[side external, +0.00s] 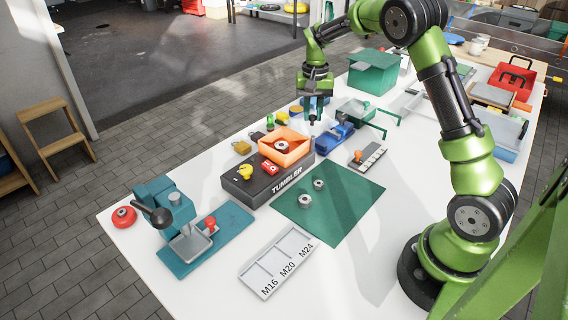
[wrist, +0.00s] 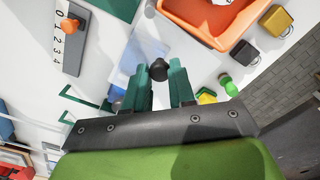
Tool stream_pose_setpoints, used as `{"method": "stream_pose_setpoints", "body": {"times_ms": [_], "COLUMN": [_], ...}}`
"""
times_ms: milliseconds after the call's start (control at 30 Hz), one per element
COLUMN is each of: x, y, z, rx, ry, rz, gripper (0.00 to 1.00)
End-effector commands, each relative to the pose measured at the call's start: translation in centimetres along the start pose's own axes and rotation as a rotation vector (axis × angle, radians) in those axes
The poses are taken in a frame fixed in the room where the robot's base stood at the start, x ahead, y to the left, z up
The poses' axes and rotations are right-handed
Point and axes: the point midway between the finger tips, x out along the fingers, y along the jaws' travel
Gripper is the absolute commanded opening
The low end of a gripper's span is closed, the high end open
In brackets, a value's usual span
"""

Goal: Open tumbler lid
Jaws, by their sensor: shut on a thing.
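The tumbler (side external: 240,190) is a dark box with its name in white on the front, standing on the white table. A yellow knob and a red control sit on its top, with an orange tray (side external: 298,142) at its far end; the tray also shows in the wrist view (wrist: 196,14). My gripper (side external: 314,118) points down just beyond the tray. In the wrist view, its teal fingers (wrist: 160,78) are shut on a dark round knob (wrist: 158,69).
A green mat (side external: 335,215) with two metal nuts and a labelled sorting tray (side external: 272,268) lie in front. A teal press (side external: 180,225) stands at left.

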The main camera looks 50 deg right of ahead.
Motion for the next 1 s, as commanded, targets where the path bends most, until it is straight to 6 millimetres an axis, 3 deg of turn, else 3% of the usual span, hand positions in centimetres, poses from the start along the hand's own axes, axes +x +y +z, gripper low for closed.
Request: {"method": "stream_pose_setpoints", "body": {"times_ms": [300, 333, 500, 833, 1000], "x": [-0.2, -0.2, -0.1, -0.3, -2.5], "y": [0.0, 0.0, 0.0, 0.0, -0.1], "z": [0.0, 0.0, 0.0, 0.0, -0.1], "rx": [0.000, 0.000, -0.001, -0.001, -0.002], "ry": [0.001, 0.001, 0.001, 0.001, 0.004], "rz": [-0.001, -0.001, -0.001, -0.001, -0.003], "gripper": [0.00, 0.26, 0.50, 0.50, 0.50]}}
